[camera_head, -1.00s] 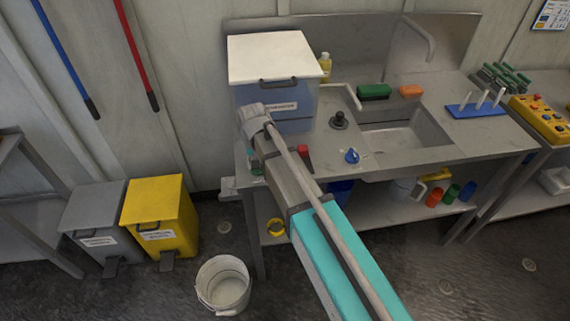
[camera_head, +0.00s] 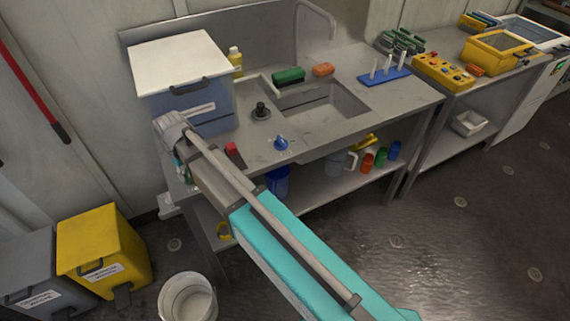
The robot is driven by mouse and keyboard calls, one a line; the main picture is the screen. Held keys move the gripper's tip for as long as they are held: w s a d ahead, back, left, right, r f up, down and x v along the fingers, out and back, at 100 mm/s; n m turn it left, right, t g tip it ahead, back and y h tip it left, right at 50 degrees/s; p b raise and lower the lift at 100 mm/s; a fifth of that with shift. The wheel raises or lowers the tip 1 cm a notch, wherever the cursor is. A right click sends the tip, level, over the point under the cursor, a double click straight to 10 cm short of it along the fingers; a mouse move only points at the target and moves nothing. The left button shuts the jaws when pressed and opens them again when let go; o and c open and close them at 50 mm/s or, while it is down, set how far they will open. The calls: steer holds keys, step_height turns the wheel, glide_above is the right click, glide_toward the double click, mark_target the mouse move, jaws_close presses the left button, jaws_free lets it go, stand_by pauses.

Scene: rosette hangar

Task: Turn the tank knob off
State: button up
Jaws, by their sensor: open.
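The tank is a blue box with a white lid (camera_head: 185,62) and a label on its front, at the back left of the counter. A blue knob (camera_head: 281,143) sits on the counter's front part, to the right of the tank. A small red part (camera_head: 233,149) shows just below the tank, beside my arm. I cannot tell which of these is the tank's knob. My arm reaches up from the bottom, and its rounded grey end lies in front of the tank's lower left. My gripper cannot be made out; the wrist hides that area.
A sink (camera_head: 322,104) is set in the counter, with a green brush (camera_head: 288,75) and orange sponge (camera_head: 323,70) behind it. A dark round fitting (camera_head: 261,111) stands left of the sink. A yellow bin (camera_head: 103,246) and white bucket (camera_head: 188,299) stand on the floor. Open floor lies right.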

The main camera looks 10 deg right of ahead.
mark_target(188, 172)
steer(key=n, duration=0.4)
steer(key=shift+r+n, duration=0.1)
steer(key=shift+n, duration=0.2)
step_height(188, 172, up, 14)
steer(key=p, duration=1.4)
steer(key=s+d+f+m+b, duration=0.2)
steer(key=d+f+m+b, duration=0.1)
steer(key=d, duration=0.7)
steer(key=s+d+f+m+b, duration=0.2)
steer(key=d+f+m+b, duration=0.1)
steer(key=d, duration=0.6)
steer(key=s+d+f+m+b, duration=0.2)
steer(key=d+f+m+b, duration=0.1)
steer(key=d, duration=0.7)
steer(key=shift+s+d+f+b, duration=0.2)
steer(key=shift+d+f+b, duration=0.15)
steer(key=shift+f+b, duration=0.15)
steer(key=shift+s+d+m, duration=0.55)
steer(key=shift+d, duration=0.3)
steer(key=shift+s+d+m, duration=0.5)
steer(key=shift+d+m, duration=0.1)
steer(key=shift+d, duration=0.2)
steer(key=shift+s+d+m, duration=0.55)
steer(key=shift+d, duration=0.3)
